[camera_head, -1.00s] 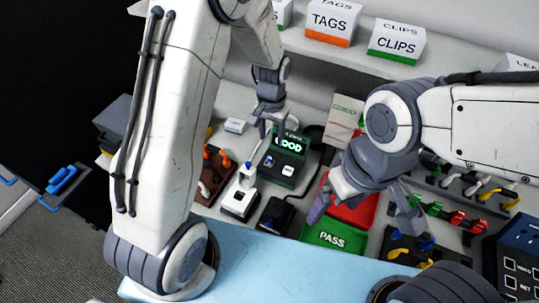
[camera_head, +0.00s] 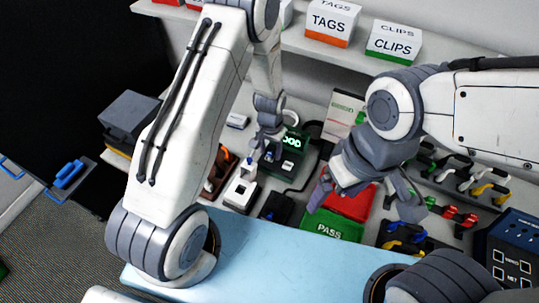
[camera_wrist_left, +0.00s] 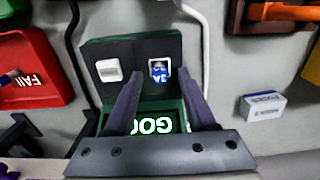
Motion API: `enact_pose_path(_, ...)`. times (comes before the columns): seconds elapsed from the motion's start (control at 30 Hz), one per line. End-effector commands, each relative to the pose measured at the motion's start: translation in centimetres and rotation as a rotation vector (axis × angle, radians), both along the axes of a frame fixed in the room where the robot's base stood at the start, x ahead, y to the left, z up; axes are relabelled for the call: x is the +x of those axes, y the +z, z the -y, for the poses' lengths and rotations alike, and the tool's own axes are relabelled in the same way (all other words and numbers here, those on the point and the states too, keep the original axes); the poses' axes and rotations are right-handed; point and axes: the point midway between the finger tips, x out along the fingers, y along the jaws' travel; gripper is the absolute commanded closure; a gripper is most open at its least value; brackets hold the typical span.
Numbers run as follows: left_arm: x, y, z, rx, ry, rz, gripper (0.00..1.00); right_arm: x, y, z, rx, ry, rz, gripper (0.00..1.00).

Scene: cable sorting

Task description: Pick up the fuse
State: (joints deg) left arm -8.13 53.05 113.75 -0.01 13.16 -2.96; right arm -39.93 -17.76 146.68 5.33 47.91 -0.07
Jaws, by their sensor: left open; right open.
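The fuse (camera_wrist_left: 158,70), a small blue piece marked 3A, sits in a socket of the dark green tester (camera_wrist_left: 133,50). Its display reads GOOD. My left gripper (camera_wrist_left: 159,77) is open, with its two fingertips on either side of the fuse in the left wrist view. I cannot tell whether they touch it. In the head view my left gripper (camera_head: 264,152) is over the tester (camera_head: 290,148) and hides the fuse. My right gripper (camera_head: 365,206) is open and empty above the red and green trays.
A white FUSES box (camera_wrist_left: 262,106) lies beside the tester. A red FAIL tray (camera_wrist_left: 30,75) and a green PASS tray (camera_head: 332,228) are nearby. A white device (camera_head: 241,192) stands in front of the tester. Clips crowd the right side.

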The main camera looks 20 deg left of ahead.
Motion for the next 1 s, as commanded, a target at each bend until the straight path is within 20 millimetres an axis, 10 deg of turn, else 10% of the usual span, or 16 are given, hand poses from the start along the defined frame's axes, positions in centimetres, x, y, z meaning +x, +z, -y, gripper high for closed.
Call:
enact_pose_path(0.07,0.0,0.0,0.0,0.0,0.0,0.0,0.51,0.0,0.0,0.0,0.0,0.0,0.0,0.11)
enact_pose_path(0.2,0.0,0.0,0.0,0.0,0.0,0.0,1.0,0.0,0.0,0.0,0.0,0.0,0.0,0.11)
enact_pose_path(0.67,0.0,0.4,0.0,0.0,0.0,0.001,1.0,0.0,-0.3,0.0,0.0,-0.001,0.0,0.11)
enact_pose_path(1.0,0.1,4.2,0.4,-0.001,-0.004,0.005,1.0,0.0,-2.2,0.0,0.0,-0.003,0.0,0.11)
